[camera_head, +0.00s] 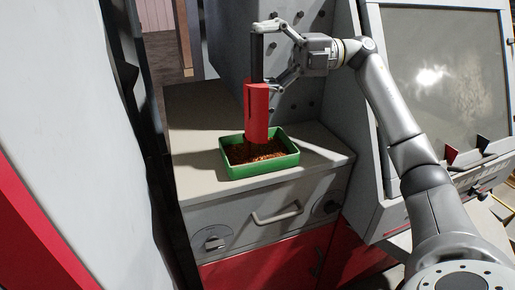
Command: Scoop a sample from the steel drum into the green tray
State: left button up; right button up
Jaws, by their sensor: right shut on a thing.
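The green tray (262,172) sits on the grey cabinet top and holds brown, granular material. My right gripper (274,57) is shut on the black handle of a red scoop (257,112). The scoop hangs steeply over the tray, with its lower end at the material; I cannot tell whether it touches. The inside of the scoop is hidden. My left gripper is not in view, and no steel drum can be made out.
The grey cabinet top (195,146) has bare room left of the tray. A grey panel with holes (228,50) stands close behind the tray. A machine with a large screen (440,60) is on the right. A large grey and red body (75,120) fills the left.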

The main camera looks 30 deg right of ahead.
jog(key=shift+r, duration=0.15)
dwell(0.4)
jog(key=shift+a+r+p, duration=0.1)
jog(key=shift+p, duration=0.4)
jog(key=p, duration=0.1)
jog(key=a+h+p, duration=0.1)
jog(key=shift+w+a+r+p, duration=0.15)
jog(key=shift+w+a+p, duration=0.05)
jog(key=shift+w+p, duration=0.15)
jog(key=a+p, duration=0.1)
jog(key=p, duration=0.1)
jog(key=w+a+h+p, duration=0.1)
jog(key=p, duration=0.1)
jog(key=a+g+h+p, duration=0.1)
jog(key=p, duration=0.2)
jog(key=shift+w+a+f, duration=0.15)
jog(key=shift+a+f, duration=0.1)
jog(key=shift+a, duration=0.05)
